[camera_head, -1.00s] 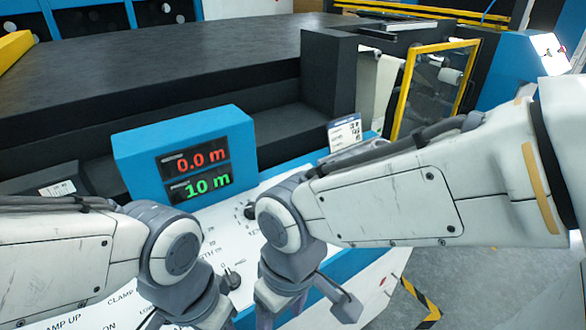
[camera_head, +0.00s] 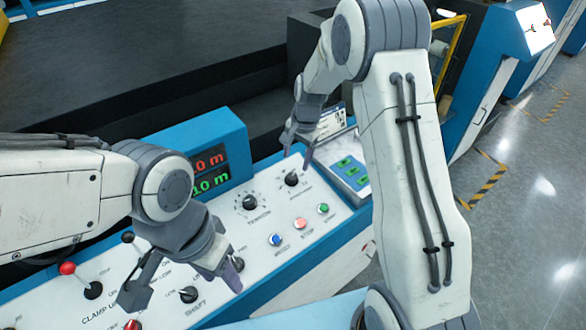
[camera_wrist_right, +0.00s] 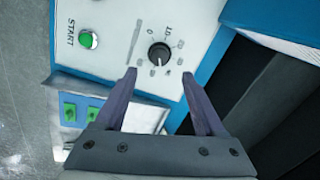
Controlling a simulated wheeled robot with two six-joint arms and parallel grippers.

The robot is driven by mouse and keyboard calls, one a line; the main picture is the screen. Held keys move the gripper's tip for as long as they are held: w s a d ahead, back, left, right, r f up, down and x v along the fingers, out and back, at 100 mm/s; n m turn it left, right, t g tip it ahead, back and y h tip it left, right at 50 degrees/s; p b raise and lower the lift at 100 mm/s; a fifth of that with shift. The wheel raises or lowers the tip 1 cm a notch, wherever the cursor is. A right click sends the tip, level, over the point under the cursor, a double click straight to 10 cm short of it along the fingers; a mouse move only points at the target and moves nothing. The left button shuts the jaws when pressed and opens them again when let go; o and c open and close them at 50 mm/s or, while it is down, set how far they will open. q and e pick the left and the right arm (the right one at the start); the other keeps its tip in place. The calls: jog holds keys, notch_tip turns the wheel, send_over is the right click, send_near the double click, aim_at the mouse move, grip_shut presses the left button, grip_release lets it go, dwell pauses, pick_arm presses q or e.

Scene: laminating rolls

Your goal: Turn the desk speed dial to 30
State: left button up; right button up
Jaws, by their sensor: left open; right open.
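A black speed dial (camera_head: 292,179) with a round scale sits at the right end of the white desk panel (camera_head: 262,262). In the right wrist view the dial (camera_wrist_right: 159,54) shows marks that include 0 and 10. Its exact setting is too small to read. My right gripper (camera_head: 297,150) is open and empty, just behind the dial in the head view. In the wrist view its two fingertips (camera_wrist_right: 158,75) are on either side of the dial's near side, apart from the knob. My left gripper (camera_head: 182,285) is open above the left part of the panel.
A tension dial (camera_head: 250,202) stands left of the speed dial. Blue (camera_head: 276,240), red (camera_head: 300,223) and green (camera_head: 323,208) buttons lie in front. A blue display box (camera_head: 190,150) stands behind; a tablet-like plate (camera_head: 350,172) with green keys lies at right.

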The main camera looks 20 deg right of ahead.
aim_at(292, 176)
jog(key=f, duration=0.2)
jog(key=f+p, duration=0.1)
jog(key=f, duration=0.2)
jog(key=w+f+p, duration=0.1)
jog(key=f, duration=0.1)
jog(key=shift+a+f, duration=0.35)
jog(key=shift+a, duration=0.05)
jog(key=shift+c, duration=0.4)
grip_shut()
